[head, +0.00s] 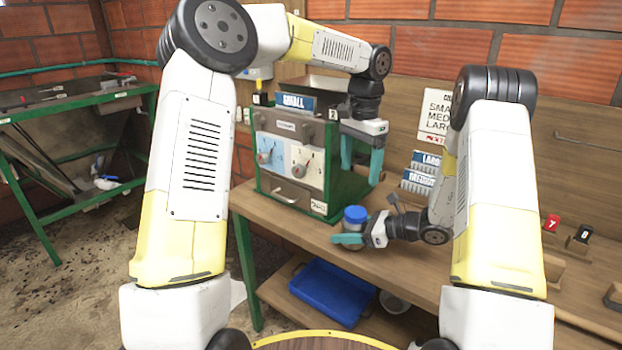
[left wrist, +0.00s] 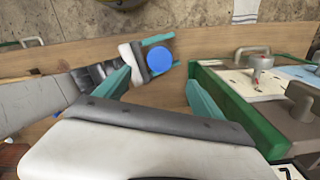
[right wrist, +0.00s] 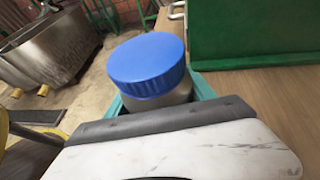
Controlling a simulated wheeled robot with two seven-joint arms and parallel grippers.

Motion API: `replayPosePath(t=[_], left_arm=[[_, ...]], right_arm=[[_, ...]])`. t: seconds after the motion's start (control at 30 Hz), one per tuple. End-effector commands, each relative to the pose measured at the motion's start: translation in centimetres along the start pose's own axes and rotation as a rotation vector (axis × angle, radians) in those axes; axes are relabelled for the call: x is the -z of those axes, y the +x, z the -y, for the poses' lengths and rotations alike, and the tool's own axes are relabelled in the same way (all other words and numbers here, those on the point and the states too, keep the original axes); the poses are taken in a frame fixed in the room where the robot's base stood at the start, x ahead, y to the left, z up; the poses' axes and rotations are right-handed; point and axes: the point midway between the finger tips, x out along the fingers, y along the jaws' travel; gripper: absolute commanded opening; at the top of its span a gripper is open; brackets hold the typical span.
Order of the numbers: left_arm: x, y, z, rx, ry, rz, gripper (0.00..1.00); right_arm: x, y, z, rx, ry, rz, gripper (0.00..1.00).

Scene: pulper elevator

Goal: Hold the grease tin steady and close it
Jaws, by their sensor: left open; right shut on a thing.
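The grease tin is a small grey tin (right wrist: 165,100) with a ribbed blue lid (right wrist: 148,65) on top. In the head view the lid (head: 355,214) shows above the workbench's front edge. My right gripper (head: 347,240) is shut around the tin's body, which its fingers partly hide. I cannot tell how tightly the lid sits. My left gripper (head: 361,165) is open and empty, fingers pointing down, above the tin and beside the green machine. The left wrist view shows the lid (left wrist: 159,62) from above, beyond and between the open fingers.
The green machine (head: 342,190) with dials stands close left of the tin. Blue-labelled racks (head: 420,172) stand behind the right forearm. The wooden workbench (head: 400,270) has a blue bin (head: 330,292) on its lower shelf. Its top is clear in front of the machine.

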Motion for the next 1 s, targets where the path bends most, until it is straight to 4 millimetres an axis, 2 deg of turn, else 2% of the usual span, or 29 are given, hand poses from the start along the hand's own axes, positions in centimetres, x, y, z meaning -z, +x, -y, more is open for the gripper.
replayPosePath(t=[0.17, 0.27, 0.6, 0.8, 1.0], left_arm=[[-1.3, -1.1, 0.0, 0.026, -0.020, -0.010, 0.79], [-3.2, -2.4, -0.1, 0.056, -0.052, -0.026, 0.79], [-13.1, -6.4, -0.9, 0.143, -0.251, -0.129, 0.79], [-19.1, -7.6, -1.8, 0.160, -0.398, -0.226, 0.79], [-24.8, -7.7, -3.3, 0.148, -0.555, -0.351, 0.79]], right_arm=[[-0.1, 0.0, 0.0, 0.000, -0.001, 0.001, 0.00], [-0.1, 0.0, 0.0, 0.000, -0.001, 0.001, 0.00], [-0.1, 0.0, 0.0, 0.000, -0.001, 0.001, 0.00], [-0.1, 0.0, 0.0, 0.000, -0.001, 0.001, 0.00], [-0.1, 0.0, 0.0, 0.000, -0.001, 0.001, 0.00]])
